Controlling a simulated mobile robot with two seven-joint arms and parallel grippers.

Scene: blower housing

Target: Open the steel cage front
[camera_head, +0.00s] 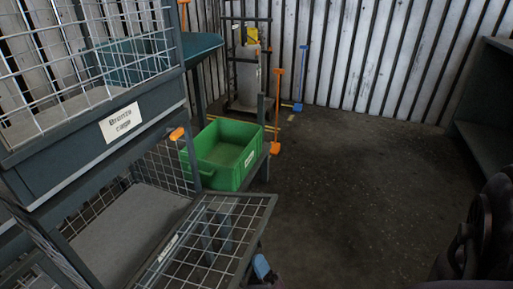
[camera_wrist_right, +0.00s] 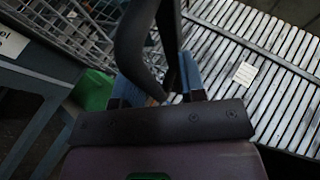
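A steel cage with a grey floor (camera_head: 135,232) stands at the lower left in the head view. Its mesh front (camera_head: 215,240) projects out from the cage toward the right, away from the opening, and the grey floor shows behind it. My right gripper (camera_head: 262,268) is at the bottom edge, beside the front's outer edge; only a blue fingertip shows there. I cannot tell whether it touches the mesh. In the right wrist view, the blue fingers of the right gripper (camera_wrist_right: 158,88) are apart, with a dark curved bar in front. My left gripper is not in view.
An upper mesh cage with a labelled dark rail (camera_head: 60,150) stands above. An orange handle (camera_head: 177,133) sits near its corner. A green bin (camera_head: 222,175) is just behind the lower front. Open floor (camera_head: 350,200) lies right; a dark shelf (camera_head: 488,110) stands far right.

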